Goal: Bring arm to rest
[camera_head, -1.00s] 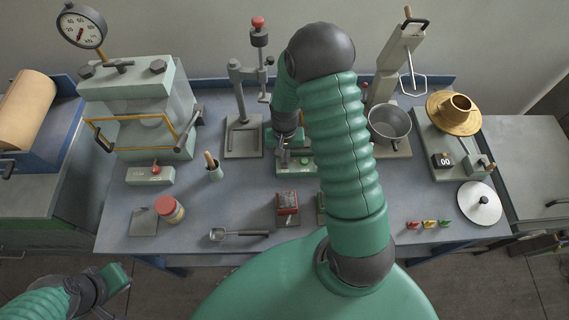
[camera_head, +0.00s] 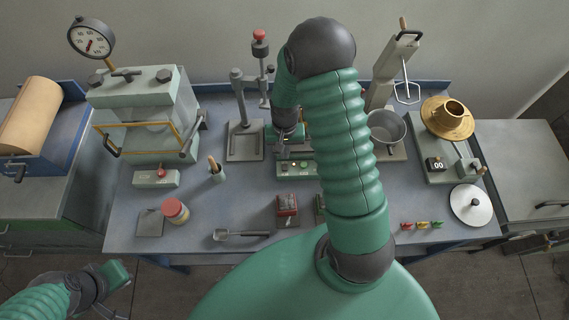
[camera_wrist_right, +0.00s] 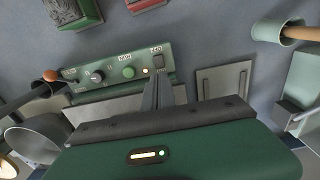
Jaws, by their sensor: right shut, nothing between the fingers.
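My right arm reaches up the middle of the head view and bends down over the bench. Its gripper (camera_head: 287,150) is partly hidden by the arm, above the green control panel (camera_head: 298,168). In the right wrist view the fingers (camera_wrist_right: 160,92) are together with nothing between them. Their tips are close to the rocker switch (camera_wrist_right: 157,64) at the panel's end; I cannot tell if they touch it. The panel also carries a green button (camera_wrist_right: 128,72) and a dark knob (camera_wrist_right: 96,77). My left gripper (camera_head: 118,285) is low at the left, off the bench; its fingers are unclear.
A press with a dial gauge (camera_head: 91,38) stands back left. A stand with a red knob (camera_head: 260,35) rises close to my right gripper. A grey pot (camera_head: 388,128) and a brass piece (camera_head: 447,119) are at right.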

